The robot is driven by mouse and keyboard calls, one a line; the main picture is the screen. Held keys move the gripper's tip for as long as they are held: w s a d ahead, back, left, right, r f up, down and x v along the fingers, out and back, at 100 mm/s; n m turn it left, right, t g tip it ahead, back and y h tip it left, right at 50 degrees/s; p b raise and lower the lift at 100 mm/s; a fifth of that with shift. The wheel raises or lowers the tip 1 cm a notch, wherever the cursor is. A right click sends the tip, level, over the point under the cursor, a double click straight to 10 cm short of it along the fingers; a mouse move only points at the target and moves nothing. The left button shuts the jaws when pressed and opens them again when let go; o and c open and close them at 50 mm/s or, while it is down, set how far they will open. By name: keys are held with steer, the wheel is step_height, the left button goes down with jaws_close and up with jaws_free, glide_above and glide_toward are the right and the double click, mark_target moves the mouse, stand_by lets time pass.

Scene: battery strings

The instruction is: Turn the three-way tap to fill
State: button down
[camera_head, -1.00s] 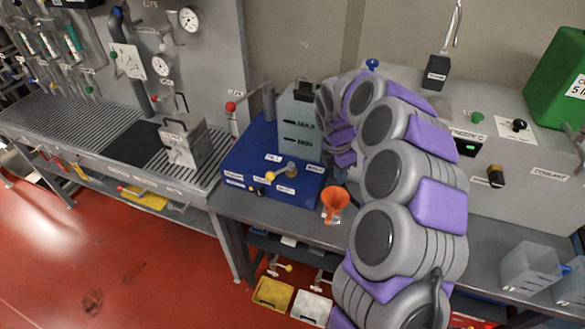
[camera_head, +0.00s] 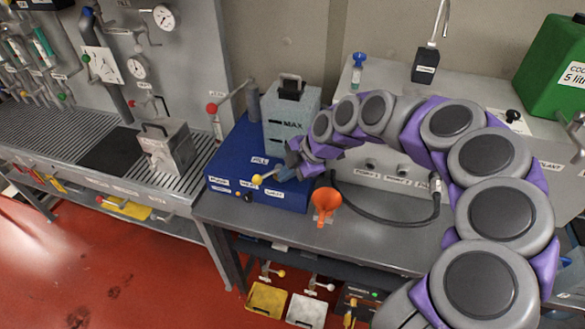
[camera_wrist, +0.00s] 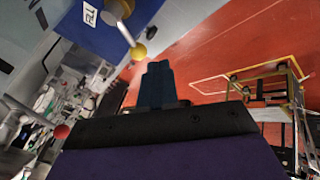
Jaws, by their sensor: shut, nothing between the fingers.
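The three-way tap sits on the front of a blue box (camera_head: 235,163) in the head view. Its lever ends in a yellow knob (camera_head: 257,180), which points left and slightly down. A FILL label (camera_head: 260,160) is above the tap; other labels are left of and below it. My gripper (camera_head: 280,172) is at the tap and covers most of its hub and lever. In the wrist view, my gripper's dark blue fingers (camera_wrist: 157,75) are shut and empty. The yellow knob (camera_wrist: 138,52) is just up and left of their tips. Contact cannot be told.
A grey tank marked MAX (camera_head: 291,120) stands behind the tap. An orange funnel (camera_head: 326,202) is close right of the blue box. A red-knobbed lever (camera_head: 212,108) rises to its left. A grey metal box (camera_head: 167,147) stands on the slatted bench. A black hose (camera_head: 390,219) lies to the right.

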mark_target(267, 175)
steer(key=w+a+f+b, duration=0.1)
steer(key=w+a+f, duration=0.3)
steer(key=shift+a+f, duration=0.3)
steer(key=shift+a, duration=0.1)
steer(key=shift+a, duration=0.1)
